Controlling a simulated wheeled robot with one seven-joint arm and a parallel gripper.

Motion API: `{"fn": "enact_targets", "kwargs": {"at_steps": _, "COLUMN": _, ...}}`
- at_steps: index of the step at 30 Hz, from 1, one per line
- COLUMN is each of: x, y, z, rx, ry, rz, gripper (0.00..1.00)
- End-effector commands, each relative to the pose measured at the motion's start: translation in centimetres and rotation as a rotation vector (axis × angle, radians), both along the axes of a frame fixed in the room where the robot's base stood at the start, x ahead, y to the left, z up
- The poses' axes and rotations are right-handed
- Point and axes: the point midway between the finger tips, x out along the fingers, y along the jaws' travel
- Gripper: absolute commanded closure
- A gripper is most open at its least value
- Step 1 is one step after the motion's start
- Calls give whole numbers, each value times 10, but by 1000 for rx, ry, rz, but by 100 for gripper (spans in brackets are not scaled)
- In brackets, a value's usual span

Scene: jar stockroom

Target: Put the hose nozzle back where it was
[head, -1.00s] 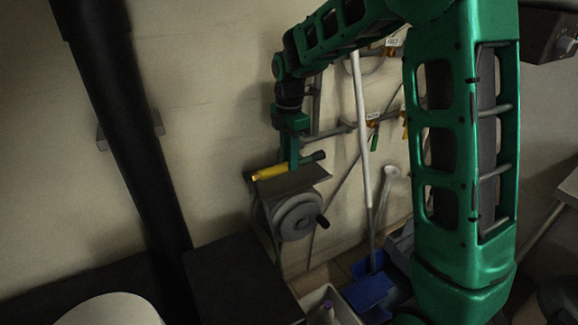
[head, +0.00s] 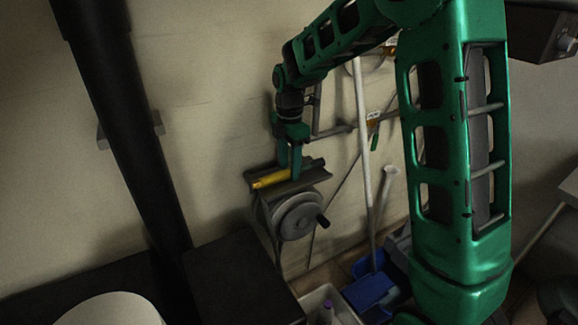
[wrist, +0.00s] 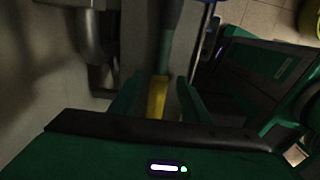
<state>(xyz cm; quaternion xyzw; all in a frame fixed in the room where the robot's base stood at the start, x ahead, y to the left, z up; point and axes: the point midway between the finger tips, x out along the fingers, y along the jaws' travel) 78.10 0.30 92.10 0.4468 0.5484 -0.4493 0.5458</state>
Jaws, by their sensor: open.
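The hose nozzle (head: 270,181), yellow with a dark end, lies along a grey trough-like holder (head: 318,179) on top of the hose reel (head: 296,216) at the wall. My gripper (head: 289,174) points down over the nozzle with its two green fingers apart. In the wrist view, the yellow nozzle (wrist: 157,98) shows between the open fingers of my gripper (wrist: 157,100). I cannot tell whether either finger still touches it. The part of the nozzle behind the fingers is hidden in the head view.
A white pole (head: 362,130) stands right of the reel, with a blue bucket-like thing (head: 370,289) below. A dark box (head: 240,280) stands in front at lower left. Wall rails and tagged hooks (head: 373,120) are behind my arm.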

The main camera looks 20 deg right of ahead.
Motion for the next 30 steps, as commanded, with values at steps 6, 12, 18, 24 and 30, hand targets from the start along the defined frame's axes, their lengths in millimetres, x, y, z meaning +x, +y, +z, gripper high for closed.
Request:
{"fn": "enact_targets", "kwargs": {"at_steps": 6, "x": 1, "y": 0, "z": 29, "rx": 1, "ry": -5, "rz": 0, "gripper": 58}}
{"fn": "enact_targets", "kwargs": {"at_steps": 12, "x": 2, "y": 0, "z": 71, "rx": 1, "ry": -6, "rz": 0, "gripper": 58}}
{"fn": "enact_targets", "kwargs": {"at_steps": 18, "x": 1, "y": 0, "z": 103, "rx": 1, "ry": -3, "rz": -1, "gripper": 58}}
{"fn": "enact_targets", "kwargs": {"at_steps": 24, "x": 1, "y": -1, "z": 118, "rx": 0, "ry": -2, "rz": -2, "gripper": 58}}
{"fn": "enact_targets", "kwargs": {"at_steps": 30, "x": 0, "y": -2, "z": 120, "rx": 0, "ry": -1, "rz": -6, "gripper": 58}}
